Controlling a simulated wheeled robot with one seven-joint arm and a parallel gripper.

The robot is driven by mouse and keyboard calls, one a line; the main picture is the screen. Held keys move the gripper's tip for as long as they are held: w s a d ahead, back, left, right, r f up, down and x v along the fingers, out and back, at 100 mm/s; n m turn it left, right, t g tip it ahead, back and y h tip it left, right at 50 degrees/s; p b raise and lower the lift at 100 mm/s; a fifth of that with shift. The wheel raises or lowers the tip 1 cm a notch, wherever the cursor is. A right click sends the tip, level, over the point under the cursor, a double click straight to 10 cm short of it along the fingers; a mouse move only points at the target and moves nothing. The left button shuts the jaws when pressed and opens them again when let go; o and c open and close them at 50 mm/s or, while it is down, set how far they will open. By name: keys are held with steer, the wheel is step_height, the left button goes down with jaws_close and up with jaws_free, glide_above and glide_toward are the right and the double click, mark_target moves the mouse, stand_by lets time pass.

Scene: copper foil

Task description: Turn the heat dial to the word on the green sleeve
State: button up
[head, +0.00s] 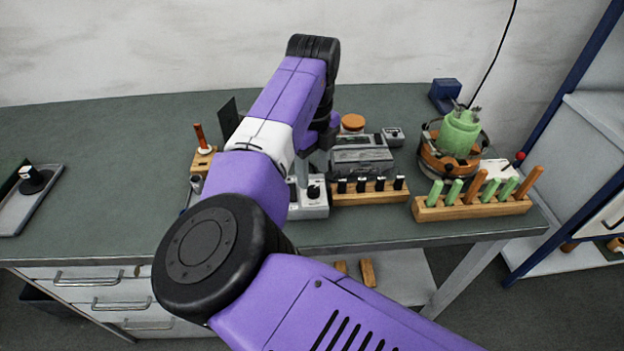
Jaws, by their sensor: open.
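A pale control box (308,208) with a black dial (314,192) stands near the front edge of the bench, partly hidden by my arm. I cannot read any words around the dial. A green, jar-like piece (459,132) sits in a round brown holder at the right; it may be the green sleeve, but no word on it is legible. My gripper (303,172) points down just above and behind the box, mostly hidden by my arm; it looks empty and apart from the dial.
A wooden rack with green and orange handles (472,206) stands front right. A wooden block with black-topped pieces (370,192) and a grey device (361,155) stand right of the box. A tray (30,215) lies far left.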

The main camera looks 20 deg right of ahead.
mark_target(313, 189)
steer(key=shift+f, duration=2.5)
jaws_close()
